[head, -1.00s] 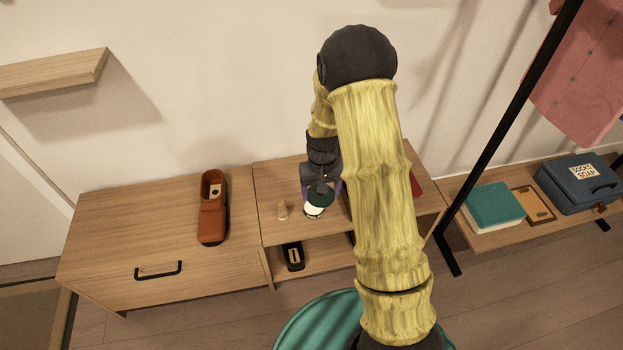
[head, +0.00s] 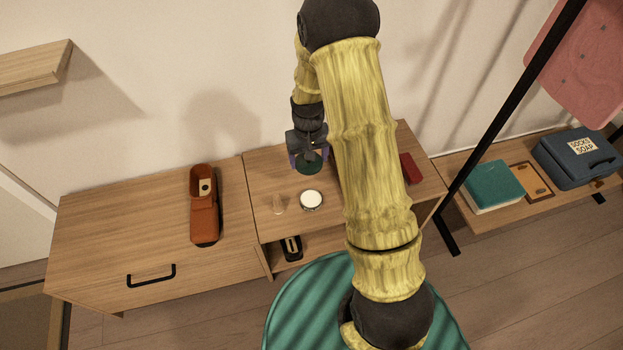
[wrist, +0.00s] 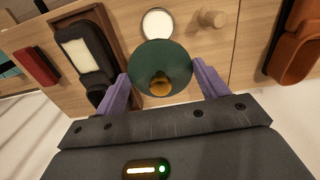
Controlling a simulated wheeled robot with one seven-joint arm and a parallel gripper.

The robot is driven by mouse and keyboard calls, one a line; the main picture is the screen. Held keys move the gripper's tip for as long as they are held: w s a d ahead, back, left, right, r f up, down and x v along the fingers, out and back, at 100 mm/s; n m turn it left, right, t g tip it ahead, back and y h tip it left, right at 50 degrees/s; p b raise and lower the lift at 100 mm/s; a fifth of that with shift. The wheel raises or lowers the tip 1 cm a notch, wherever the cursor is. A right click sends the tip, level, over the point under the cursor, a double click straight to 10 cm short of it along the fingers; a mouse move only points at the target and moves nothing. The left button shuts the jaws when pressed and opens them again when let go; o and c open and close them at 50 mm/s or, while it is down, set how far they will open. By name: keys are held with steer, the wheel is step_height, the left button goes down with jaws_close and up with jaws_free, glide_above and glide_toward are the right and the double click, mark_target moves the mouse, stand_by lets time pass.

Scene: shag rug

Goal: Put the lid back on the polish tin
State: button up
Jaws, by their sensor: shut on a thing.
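The polish tin (head: 311,201) stands open on the bench top, its pale round face up. It also shows in the wrist view (wrist: 157,22), beyond the lid. My gripper (head: 309,160) is shut on the dark green lid (head: 309,168), held apart from the tin on its wall side. In the wrist view the lid (wrist: 160,60) is between the purple fingers of my gripper (wrist: 160,82), with a brass-coloured knob on its face. How high the lid is above the bench is hard to tell.
A small wooden peg (head: 278,205) stands just left of the tin. An orange-brown shoe (head: 204,205) is further left. A black brush-like thing with a pale pad (wrist: 82,52) and a red block (head: 411,168) lie on the other side. The wall is close behind my gripper.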

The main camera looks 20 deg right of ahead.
step_height(320, 180, down, 8)
steer(key=s+n, duration=0.2)
steer(key=n, duration=0.4)
steer(key=shift+s+f+n, duration=0.2)
steer(key=shift+n, duration=0.1)
step_height(320, 180, down, 5)
steer(key=b, duration=0.4)
steer(key=shift+r, duration=0.15)
steer(key=shift+f+b, duration=0.55)
steer(key=shift+f, duration=0.3)
steer(key=shift+p, duration=0.4)
steer(key=shift+f, duration=0.15)
stand_by(1.5)
steer(key=o, duration=1.1)
